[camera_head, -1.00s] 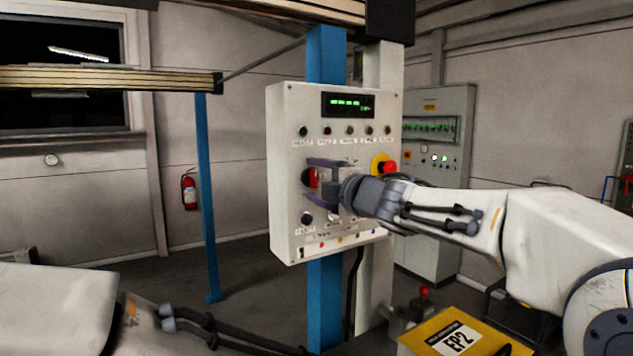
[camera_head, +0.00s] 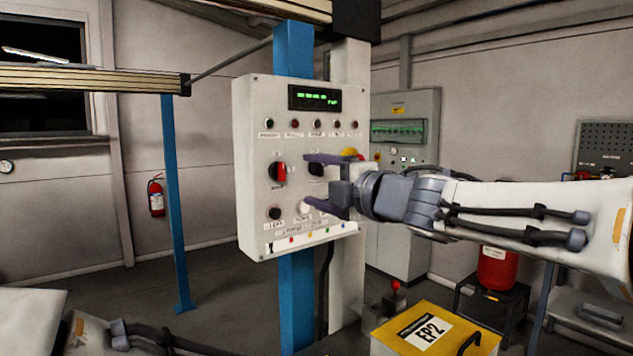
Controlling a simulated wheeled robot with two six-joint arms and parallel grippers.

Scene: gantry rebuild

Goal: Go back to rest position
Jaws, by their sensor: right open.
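My right gripper (camera_head: 322,181) is open and empty in front of the right half of the white control panel (camera_head: 256,220). Its fingers point left, toward a red and black rotary knob (camera_head: 278,172), and are apart from that knob. A green-lit display (camera_head: 315,98) sits at the panel's top. My left arm (camera_head: 100,335) shows only in part at the lower left; its gripper is out of view.
The panel hangs on a blue post (camera_head: 296,300). A yellow box marked EP2 (camera_head: 405,345) stands below my right arm, beside a small red-topped lever (camera_head: 396,286). A grey cabinet (camera_head: 420,230) is behind. A fire extinguisher (camera_head: 156,196) is on the left wall. The floor at left is clear.

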